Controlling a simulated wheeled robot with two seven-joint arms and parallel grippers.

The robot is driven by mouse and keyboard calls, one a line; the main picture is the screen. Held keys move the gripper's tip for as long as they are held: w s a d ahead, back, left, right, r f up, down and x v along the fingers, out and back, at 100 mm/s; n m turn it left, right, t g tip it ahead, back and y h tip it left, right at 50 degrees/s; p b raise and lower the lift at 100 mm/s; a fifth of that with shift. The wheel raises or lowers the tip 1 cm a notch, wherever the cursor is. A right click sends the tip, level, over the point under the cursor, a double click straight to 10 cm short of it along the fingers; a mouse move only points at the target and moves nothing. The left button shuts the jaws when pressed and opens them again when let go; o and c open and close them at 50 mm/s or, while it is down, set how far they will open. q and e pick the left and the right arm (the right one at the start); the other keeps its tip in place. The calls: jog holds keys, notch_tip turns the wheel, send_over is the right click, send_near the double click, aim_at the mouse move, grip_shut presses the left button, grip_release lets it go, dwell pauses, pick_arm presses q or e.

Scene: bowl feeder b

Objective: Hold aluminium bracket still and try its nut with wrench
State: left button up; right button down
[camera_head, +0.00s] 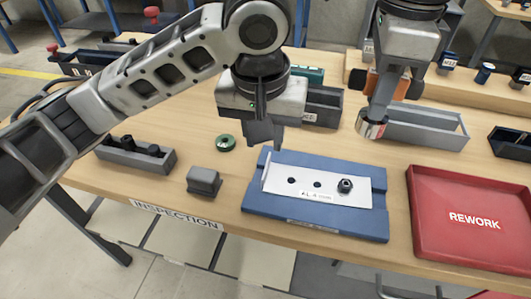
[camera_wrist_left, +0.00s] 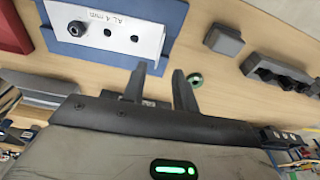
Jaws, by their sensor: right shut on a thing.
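The aluminium bracket (camera_head: 330,188) is a pale plate with an upright lip at its left end. It lies on a blue fixture plate (camera_head: 260,202) and has two dark holes. Its dark nut (camera_head: 345,185) sits near the right end; it also shows in the left wrist view (camera_wrist_left: 77,29). My left gripper (camera_head: 263,145) is just behind the bracket's left end, apart from it. Its fingers are spread and empty in the left wrist view (camera_wrist_left: 160,85). My right gripper (camera_head: 375,118) is shut on a silver-ended tool, seemingly the wrench (camera_head: 371,127), above the table behind the bracket's right side.
A red REWORK tray (camera_head: 415,215) is at the right. A grey block (camera_head: 204,180), a green round item (camera_head: 225,142) and a dark rack (camera_head: 135,155) stand left. Grey bins (camera_head: 430,128) line the back.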

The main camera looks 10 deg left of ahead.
aim_at(266, 167)
pick_arm(q)
jog(key=f, duration=0.3)
jog(key=w+f, duration=0.1)
jog(key=f, duration=0.5)
jog(key=shift+w, duration=0.15)
grip_shut()
dwell(1.4)
